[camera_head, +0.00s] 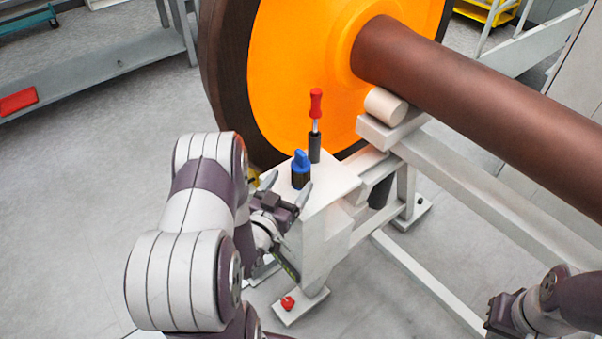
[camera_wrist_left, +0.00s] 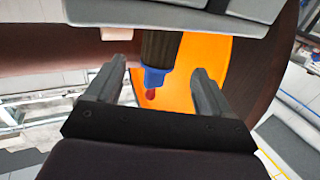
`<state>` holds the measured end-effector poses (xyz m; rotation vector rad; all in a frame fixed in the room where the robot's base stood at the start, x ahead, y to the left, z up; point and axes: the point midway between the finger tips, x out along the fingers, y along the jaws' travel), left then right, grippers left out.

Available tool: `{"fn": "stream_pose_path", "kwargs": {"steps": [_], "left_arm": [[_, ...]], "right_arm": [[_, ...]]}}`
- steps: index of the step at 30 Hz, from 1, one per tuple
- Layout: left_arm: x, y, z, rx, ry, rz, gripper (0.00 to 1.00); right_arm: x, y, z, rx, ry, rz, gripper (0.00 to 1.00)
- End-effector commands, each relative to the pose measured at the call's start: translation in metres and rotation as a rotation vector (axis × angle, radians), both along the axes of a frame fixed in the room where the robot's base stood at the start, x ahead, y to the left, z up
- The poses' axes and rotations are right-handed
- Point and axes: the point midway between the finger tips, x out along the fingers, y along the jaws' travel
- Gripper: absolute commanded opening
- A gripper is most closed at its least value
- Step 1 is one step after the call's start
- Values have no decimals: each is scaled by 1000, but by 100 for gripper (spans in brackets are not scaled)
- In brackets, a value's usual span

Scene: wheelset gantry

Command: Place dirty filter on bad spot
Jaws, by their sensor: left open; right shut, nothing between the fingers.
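A filter-like part with a blue cap and black ribbed body (camera_head: 300,170) stands upright on the white pedestal top (camera_head: 328,186). Whether it is dirty I cannot tell. My left gripper (camera_head: 287,187) is open at the near side of this part. In the left wrist view, the blue cap (camera_wrist_left: 155,79) shows between the two spread fingers (camera_wrist_left: 165,92), with no clear contact. My right gripper (camera_head: 497,314) is shut and empty at the lower right, far from the pedestal. No spot marked as bad can be made out.
A red-handled screwdriver (camera_head: 316,105) stands in a black holder just behind the blue-capped part. The large orange wheel (camera_head: 300,60) and brown axle (camera_head: 460,88) rise behind the pedestal. A red object (camera_head: 18,101) lies on the grey bench at left. Open floor lies left.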

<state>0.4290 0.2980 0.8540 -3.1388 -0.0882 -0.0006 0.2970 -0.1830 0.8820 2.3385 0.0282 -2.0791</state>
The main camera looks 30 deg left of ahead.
Motion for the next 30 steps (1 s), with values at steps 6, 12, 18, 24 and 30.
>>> {"fn": "stream_pose_path", "kwargs": {"steps": [6,12,18,24,30], "left_arm": [[31,0,-3,0,0,-2,82],[61,1,-4,-1,0,0,82],[63,2,-4,-1,1,1,82],[63,2,-4,-1,1,1,26],[63,2,-4,-1,1,1,18]], "right_arm": [[0,0,-1,0,0,0,0],[0,0,-2,0,0,0,0],[0,0,-2,0,0,0,0],[0,0,-2,0,0,0,0],[0,0,-2,0,0,0,0]]}}
